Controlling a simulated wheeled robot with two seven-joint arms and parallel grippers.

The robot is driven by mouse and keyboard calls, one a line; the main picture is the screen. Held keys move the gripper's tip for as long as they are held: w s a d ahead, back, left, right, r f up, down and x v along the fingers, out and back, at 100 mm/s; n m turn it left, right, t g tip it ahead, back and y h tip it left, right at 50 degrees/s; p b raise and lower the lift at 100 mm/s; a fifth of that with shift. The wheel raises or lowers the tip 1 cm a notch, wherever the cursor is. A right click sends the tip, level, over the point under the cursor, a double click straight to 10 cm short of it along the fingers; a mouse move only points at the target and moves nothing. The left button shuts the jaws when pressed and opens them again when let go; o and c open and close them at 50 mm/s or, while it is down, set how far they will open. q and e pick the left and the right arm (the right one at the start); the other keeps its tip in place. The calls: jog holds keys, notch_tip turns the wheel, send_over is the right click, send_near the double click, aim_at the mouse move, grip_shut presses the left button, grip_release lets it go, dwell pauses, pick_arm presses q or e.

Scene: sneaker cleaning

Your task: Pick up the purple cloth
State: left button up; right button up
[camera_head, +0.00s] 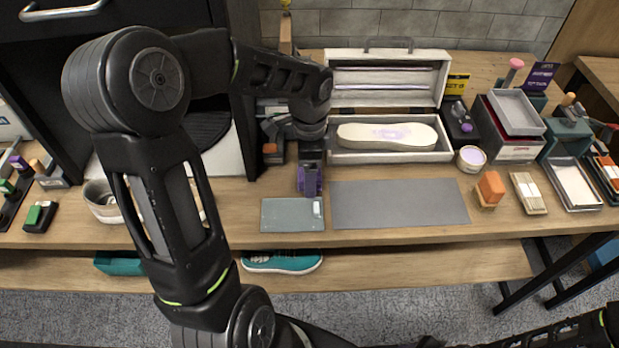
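The purple cloth (309,184) is a small purple patch at the fingertips of my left gripper (310,168), over the bench behind the grey-green plate (292,216). The gripper points down at the cloth and touches or overlaps it in this view. I cannot tell whether the fingers are closed on the cloth or around it, or whether the cloth rests on the bench. My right gripper is not in view; only dark parts of my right arm show at the lower right.
An open white box (340,155) with a pale sole (388,136) stands behind a bare grey mat (398,204). An orange sponge block (491,187), a brush (527,192) and a small tub (471,158) stand to the right. A teal sneaker (282,262) sits on the lower shelf.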

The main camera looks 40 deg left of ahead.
pick_arm(q)
jog(key=shift+c, duration=0.2)
jog(key=c, duration=1.4)
